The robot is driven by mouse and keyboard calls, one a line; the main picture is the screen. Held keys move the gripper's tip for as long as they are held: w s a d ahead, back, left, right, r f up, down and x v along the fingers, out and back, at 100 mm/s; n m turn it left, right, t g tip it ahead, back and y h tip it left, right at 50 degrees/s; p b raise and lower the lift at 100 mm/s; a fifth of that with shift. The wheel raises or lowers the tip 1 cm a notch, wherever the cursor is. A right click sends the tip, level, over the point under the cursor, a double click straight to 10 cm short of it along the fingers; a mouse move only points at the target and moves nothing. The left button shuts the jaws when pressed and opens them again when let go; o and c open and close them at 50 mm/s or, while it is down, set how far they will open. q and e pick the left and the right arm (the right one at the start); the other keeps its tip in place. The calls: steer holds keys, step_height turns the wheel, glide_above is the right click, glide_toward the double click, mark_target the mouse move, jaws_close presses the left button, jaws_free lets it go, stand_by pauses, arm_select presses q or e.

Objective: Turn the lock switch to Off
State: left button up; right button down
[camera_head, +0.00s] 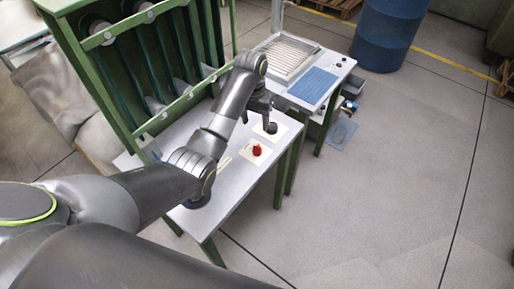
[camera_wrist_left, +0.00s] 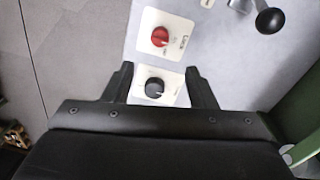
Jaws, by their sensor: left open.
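The lock switch is a red rotary knob (camera_wrist_left: 160,36) on a white plate whose print looks like "Lock". It also shows in the head view as a red knob (camera_head: 257,150) on the grey table. A black rotary knob (camera_wrist_left: 154,87) on a second white plate sits beside it. My left gripper (camera_wrist_left: 159,68) is open and empty, with its fingers on either side of the black knob's plate in the wrist view. In the head view, the left gripper (camera_head: 268,112) hangs over the black-knob plate, beyond the red knob. Its height above the plate is unclear. My right gripper is not in view.
A black ball-ended lever (camera_wrist_left: 270,20) stands on the table near the red knob. A green frame machine (camera_head: 140,70) rises behind the table (camera_head: 225,190). A side table with a blue panel (camera_head: 313,85) and a blue barrel (camera_head: 388,35) stand beyond. The floor at right is clear.

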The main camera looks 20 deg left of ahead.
mark_target(257, 146)
arm_select(q)
steer(key=f, duration=1.3)
steer(key=shift+d, duration=0.3)
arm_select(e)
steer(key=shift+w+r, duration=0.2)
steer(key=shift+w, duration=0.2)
arm_select(q)
steer(key=c, duration=0.9)
steer(key=shift+c, duration=0.2)
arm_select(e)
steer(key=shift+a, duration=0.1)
